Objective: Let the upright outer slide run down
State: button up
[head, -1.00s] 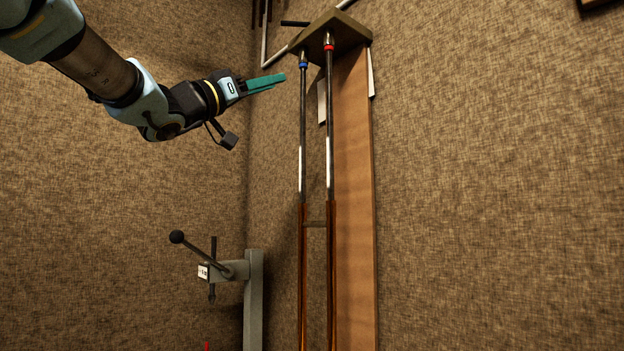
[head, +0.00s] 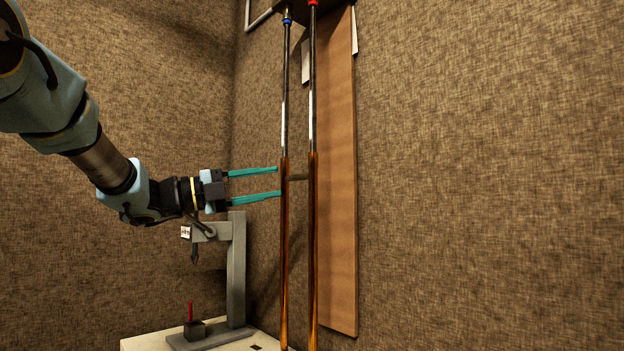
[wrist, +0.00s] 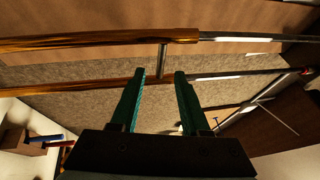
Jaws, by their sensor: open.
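The outer slide (head: 285,240) is a pair of upright brass tubes joined near their tops by a short brace (head: 298,177). Bare steel inner tubes (head: 312,95) rise above it to a blue and a red collar. My gripper (head: 279,181) is level with the brace, left of the left tube, its teal fingers spread one above the other. In the wrist view, the brace (wrist: 163,60) shows beyond and between the open fingertips (wrist: 160,75), which overlap the nearer tube. I cannot tell whether they touch it. The slide's lower end is out of view.
A wooden backboard (head: 337,180) stands behind the tubes. A grey press (head: 236,270) stands on a pale bench (head: 140,343) below my gripper, with a small dark block and red rod (head: 192,325) beside it. The space right of the board is clear.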

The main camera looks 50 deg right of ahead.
aim_at(295, 177)
jog(key=p+x, duration=0.3)
jog(key=x, duration=0.5)
jog(key=shift+s+d+r, duration=0.15)
jog(key=shift+d+r, duration=0.1)
jog(key=shift+d, duration=0.05)
jog(key=shift+s+d, duration=0.3)
jog(key=shift+d, duration=0.35)
grip_shut()
dwell(0.5)
